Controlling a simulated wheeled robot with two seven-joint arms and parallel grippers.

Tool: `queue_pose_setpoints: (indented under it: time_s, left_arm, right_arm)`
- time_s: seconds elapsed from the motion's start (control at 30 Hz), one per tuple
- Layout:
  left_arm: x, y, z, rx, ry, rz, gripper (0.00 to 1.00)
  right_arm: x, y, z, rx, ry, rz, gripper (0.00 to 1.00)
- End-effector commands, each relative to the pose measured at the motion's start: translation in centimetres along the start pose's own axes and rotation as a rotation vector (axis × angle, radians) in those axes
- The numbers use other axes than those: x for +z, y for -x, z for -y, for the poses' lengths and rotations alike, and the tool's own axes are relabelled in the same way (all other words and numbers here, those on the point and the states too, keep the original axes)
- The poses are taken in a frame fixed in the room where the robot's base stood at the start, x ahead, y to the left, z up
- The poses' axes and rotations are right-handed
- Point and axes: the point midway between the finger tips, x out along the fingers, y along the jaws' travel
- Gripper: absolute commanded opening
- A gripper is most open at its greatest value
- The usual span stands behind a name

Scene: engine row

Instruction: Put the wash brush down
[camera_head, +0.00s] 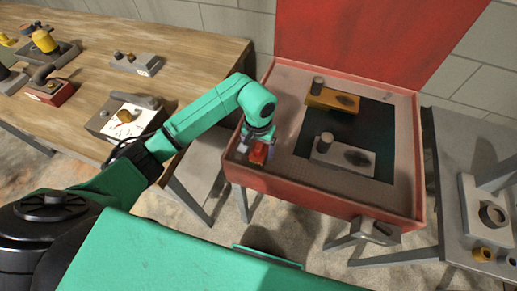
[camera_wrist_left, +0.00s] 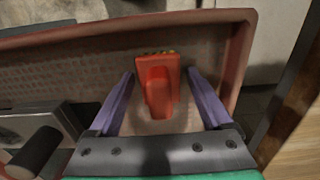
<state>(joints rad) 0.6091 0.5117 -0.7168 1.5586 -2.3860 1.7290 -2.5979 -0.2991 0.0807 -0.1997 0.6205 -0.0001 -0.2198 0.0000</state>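The wash brush (camera_head: 258,154) is a red-orange block with a yellowish bristle edge. It is in the front left corner of the red wash basin (camera_head: 300,193). In the left wrist view the brush (camera_wrist_left: 158,85) appears on the basin's speckled ledge, with the red rim behind it. My left gripper (camera_head: 257,147) is over that corner. Its two purple fingers (camera_wrist_left: 162,100) stand apart on either side of the brush, with a visible gap on both sides. Whether the brush rests fully on the ledge is hard to tell. My right gripper is not in view.
A yellow part (camera_head: 334,98) and a grey part (camera_head: 343,157), each with a knob, lie in the basin's dark middle. The basin's raised red lid (camera_head: 375,40) stands behind. A wooden bench (camera_head: 195,62) with several parts is at left, a grey table (camera_head: 462,150) at right.

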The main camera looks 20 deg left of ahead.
Motion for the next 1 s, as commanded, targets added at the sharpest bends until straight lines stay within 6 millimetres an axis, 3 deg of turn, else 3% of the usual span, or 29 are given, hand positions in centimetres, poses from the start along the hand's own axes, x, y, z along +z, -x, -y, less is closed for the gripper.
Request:
queue_pose_setpoints:
  time_s: [0.37,0.47,0.83,1.0]
  left_arm:
    - [0.0,0.5,0.0,0.001,0.0,0.001,0.91]
    - [-0.1,1.1,0.0,0.001,-0.001,-0.003,0.91]
    - [-0.1,10.3,0.0,-0.002,0.0,-0.005,0.91]
    - [0.0,12.2,0.0,0.0,0.0,-0.001,0.91]
  right_arm:
    - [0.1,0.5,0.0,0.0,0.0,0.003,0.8]
    - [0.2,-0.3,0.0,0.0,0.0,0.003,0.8]
    - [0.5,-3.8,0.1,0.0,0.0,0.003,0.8]
    - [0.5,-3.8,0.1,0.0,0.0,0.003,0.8]
